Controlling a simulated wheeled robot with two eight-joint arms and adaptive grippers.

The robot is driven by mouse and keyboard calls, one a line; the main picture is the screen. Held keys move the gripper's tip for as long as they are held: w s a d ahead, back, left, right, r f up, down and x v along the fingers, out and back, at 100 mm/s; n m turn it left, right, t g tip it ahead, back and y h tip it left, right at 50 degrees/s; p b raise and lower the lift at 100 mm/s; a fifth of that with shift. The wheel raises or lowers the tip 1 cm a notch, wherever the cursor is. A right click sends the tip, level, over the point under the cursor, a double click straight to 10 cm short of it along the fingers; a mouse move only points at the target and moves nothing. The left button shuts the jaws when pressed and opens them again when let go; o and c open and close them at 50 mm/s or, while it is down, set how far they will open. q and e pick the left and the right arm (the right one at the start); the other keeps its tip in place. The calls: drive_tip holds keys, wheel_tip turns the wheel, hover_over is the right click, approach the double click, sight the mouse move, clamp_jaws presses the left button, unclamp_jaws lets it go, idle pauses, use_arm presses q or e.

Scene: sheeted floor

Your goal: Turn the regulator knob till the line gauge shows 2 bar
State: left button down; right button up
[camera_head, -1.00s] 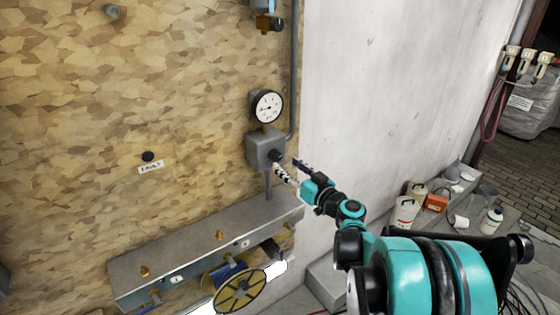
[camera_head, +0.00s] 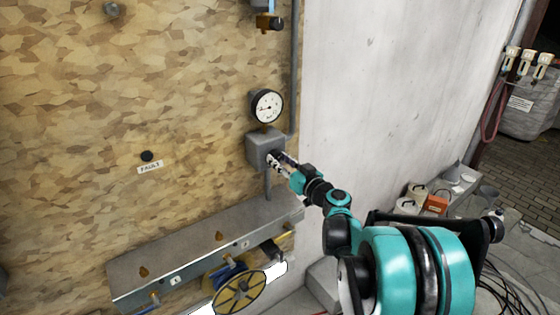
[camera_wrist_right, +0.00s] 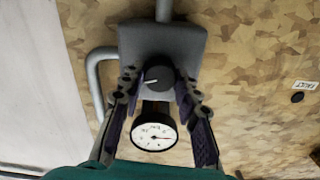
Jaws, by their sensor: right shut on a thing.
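The regulator is a grey box (camera_head: 264,148) on the wood-chip wall, and its face fills the top of the right wrist view. Its dark round knob (camera_wrist_right: 160,75) has a pale pointer line, toward the left and slightly down in that view. My right gripper (camera_head: 277,159) is shut on the knob, one finger on each side in the right wrist view. The round white line gauge (camera_head: 267,106) sits above the box. Its needle points left in the head view; the numbers are too small to read surely. The gauge shows upside down in the wrist view (camera_wrist_right: 154,136). My left gripper is out of view.
A grey pipe (camera_head: 295,70) runs down beside the gauge. Below is a metal ledge (camera_head: 190,252) with brass fittings and a yellow handwheel (camera_head: 240,292). A FAULT label (camera_head: 150,167) is on the wall at left. Containers stand on the floor at right.

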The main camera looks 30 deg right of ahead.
drive_tip(key=m, duration=0.3)
drive_tip(key=shift+m, duration=0.3)
drive_tip(key=o, duration=1.2)
drive_tip(key=shift+c, duration=0.2)
drive_tip(key=s, duration=1.2)
drive_tip(key=shift+d, duration=0.45)
